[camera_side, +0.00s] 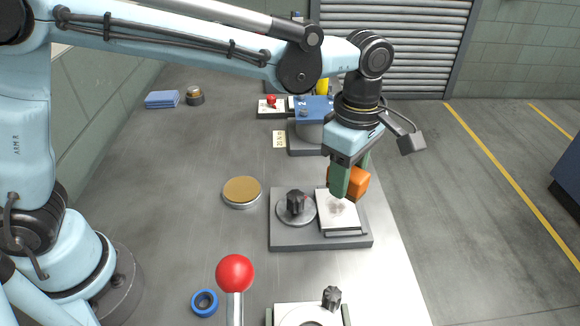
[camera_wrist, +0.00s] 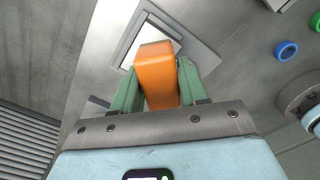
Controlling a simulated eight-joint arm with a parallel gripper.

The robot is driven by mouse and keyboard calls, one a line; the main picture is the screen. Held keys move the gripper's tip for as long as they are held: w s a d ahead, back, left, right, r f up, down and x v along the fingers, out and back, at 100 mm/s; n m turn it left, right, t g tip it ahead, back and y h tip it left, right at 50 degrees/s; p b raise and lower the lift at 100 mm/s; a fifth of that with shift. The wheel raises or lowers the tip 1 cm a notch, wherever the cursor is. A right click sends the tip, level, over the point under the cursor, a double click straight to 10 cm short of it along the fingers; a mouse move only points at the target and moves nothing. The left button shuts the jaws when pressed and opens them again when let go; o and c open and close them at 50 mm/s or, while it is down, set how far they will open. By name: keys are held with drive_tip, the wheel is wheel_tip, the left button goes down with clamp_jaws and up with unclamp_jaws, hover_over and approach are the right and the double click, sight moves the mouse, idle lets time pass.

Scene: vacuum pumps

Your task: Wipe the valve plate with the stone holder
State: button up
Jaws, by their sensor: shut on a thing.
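An orange block, which I take for the stone holder (camera_side: 355,182), is held between the green fingers of my gripper (camera_side: 350,178). In the wrist view the orange holder (camera_wrist: 157,72) sits between both fingers of my gripper (camera_wrist: 157,85). A white square plate, which I take for the valve plate (camera_side: 335,215), lies on a grey base with a faint smudge near its middle. The holder is over the plate's far part; I cannot tell whether it touches. In the wrist view the plate (camera_wrist: 128,55) shows partly behind the holder, which hides the rest.
A black knob (camera_side: 295,203) on a round disc stands left of the plate on the same base. A tan-topped round tin (camera_side: 241,191), a blue ring (camera_side: 204,302) and a red ball-topped lever (camera_side: 235,273) are nearby. A blue-topped pump (camera_side: 313,107) stands behind. The bench's left middle is clear.

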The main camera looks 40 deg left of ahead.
sight(340, 221)
drive_tip(key=shift+f, duration=3.85)
drive_tip(key=shift+w+a+f, duration=0.3)
drive_tip(key=shift+w+a, duration=0.4)
drive_tip(key=shift+a, duration=0.05)
drive_tip(key=shift+c, duration=0.4)
drive_tip(key=shift+w+a, duration=1.8)
drive_tip(key=s+d, duration=0.5)
drive_tip(key=shift+r, duration=4.15)
